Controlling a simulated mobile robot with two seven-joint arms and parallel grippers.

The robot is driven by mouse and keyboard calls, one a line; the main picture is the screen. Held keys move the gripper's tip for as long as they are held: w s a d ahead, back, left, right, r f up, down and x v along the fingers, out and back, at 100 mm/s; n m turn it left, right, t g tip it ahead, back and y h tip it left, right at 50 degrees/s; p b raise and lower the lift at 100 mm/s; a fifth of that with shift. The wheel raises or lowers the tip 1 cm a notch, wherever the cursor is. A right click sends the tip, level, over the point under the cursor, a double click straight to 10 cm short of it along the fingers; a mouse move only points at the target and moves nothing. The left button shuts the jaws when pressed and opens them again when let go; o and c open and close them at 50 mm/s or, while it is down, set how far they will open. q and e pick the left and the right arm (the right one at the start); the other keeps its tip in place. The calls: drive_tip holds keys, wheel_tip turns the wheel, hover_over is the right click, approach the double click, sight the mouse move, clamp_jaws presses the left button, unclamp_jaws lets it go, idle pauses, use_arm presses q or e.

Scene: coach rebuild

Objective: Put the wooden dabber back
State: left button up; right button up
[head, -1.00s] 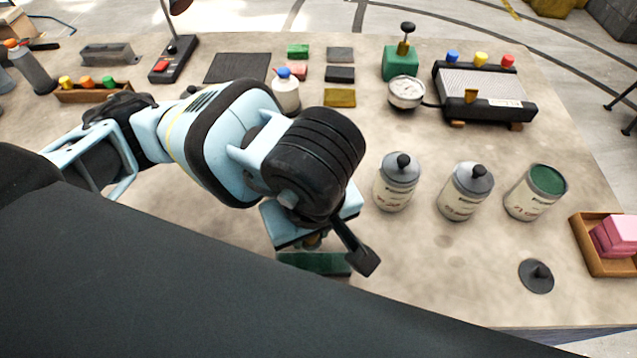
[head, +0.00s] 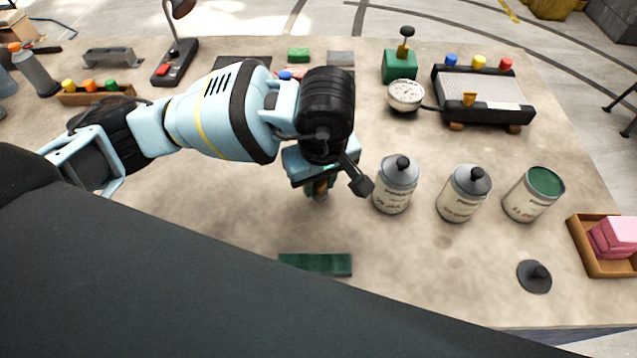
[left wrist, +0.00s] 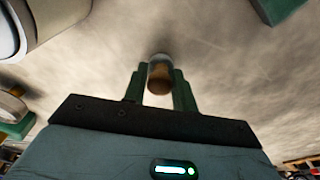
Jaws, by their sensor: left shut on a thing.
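My left gripper (head: 318,186) is over the middle of the workbench, left of the nearest lidded can. In the left wrist view its green fingers (left wrist: 160,88) are shut on the wooden dabber (left wrist: 159,80), which has a brown wooden handle and a paler, greyish far end. In the head view the dabber (head: 320,188) shows only as a small brown and grey piece under the wrist. Whether its lower end touches the bench is hard to tell. My right gripper is not in view.
Two lidded cans (head: 397,184) (head: 464,193) and an open can of green paint (head: 534,194) stand to the right. A loose lid (head: 535,276) lies in front. A dark green strip (head: 315,264) lies near the front. The bench (head: 230,225) left of it is clear.

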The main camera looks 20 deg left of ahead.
sight(322, 197)
use_arm(q)
drive_tip(key=shift+f, duration=0.75)
drive_tip(key=shift+f, duration=0.2)
drive_tip(key=o, duration=0.9)
drive_tip(key=shift+r, duration=0.1)
drive_tip(key=shift+o, duration=0.2)
wheel_tip(322, 197, up, 12)
drive_tip(key=s+d, duration=0.1)
drive_tip(key=shift+r, duration=0.1)
